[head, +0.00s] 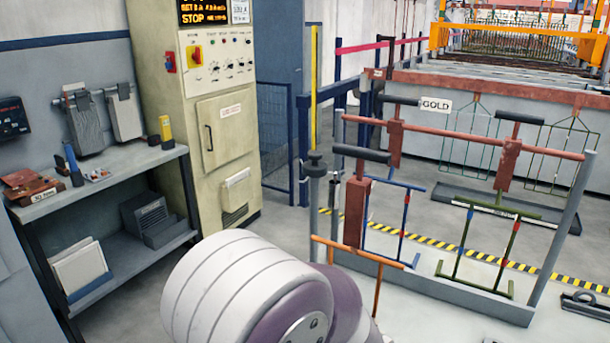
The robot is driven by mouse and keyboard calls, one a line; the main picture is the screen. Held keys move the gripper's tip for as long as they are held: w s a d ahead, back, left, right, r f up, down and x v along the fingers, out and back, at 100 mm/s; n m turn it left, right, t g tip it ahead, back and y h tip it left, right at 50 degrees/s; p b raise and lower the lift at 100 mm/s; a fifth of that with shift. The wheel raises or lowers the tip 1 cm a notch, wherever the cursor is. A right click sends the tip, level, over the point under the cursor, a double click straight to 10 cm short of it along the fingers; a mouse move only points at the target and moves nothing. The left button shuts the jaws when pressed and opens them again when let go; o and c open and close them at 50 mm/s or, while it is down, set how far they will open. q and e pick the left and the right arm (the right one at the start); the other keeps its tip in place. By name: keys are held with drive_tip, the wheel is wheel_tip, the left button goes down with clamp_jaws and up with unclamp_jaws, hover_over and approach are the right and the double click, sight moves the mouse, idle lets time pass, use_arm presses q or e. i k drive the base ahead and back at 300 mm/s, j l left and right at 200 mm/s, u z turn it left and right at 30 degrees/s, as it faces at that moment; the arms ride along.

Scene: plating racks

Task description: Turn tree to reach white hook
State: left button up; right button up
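A stand with grey posts (562,232) and a copper-coloured top bar (470,139) holds several hanging racks. A front rack has a black handle (362,154), a red-brown block (354,212) and an orange lower bar (358,250). Behind it hang a blue rack (405,215) with red parts and a green rack (512,238) with a red part. A pale strip (490,208) shows by the green rack's upper bar. I cannot pick out which piece is the tree or see a clear white hook. Neither gripper is in view; my white and purple arm link fills the lower middle.
A shelf bench (110,185) with tools and boxes stands at the left. A beige control cabinet (222,130) stands behind it. A GOLD sign (436,105) marks a tank behind the stand. Yellow-black tape (450,247) crosses the floor. A black-handled item (585,302) lies at the right.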

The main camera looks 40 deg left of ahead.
sight(315, 168)
drive_tip(key=k+u, duration=0.15)
drive_tip(key=u, duration=1.2)
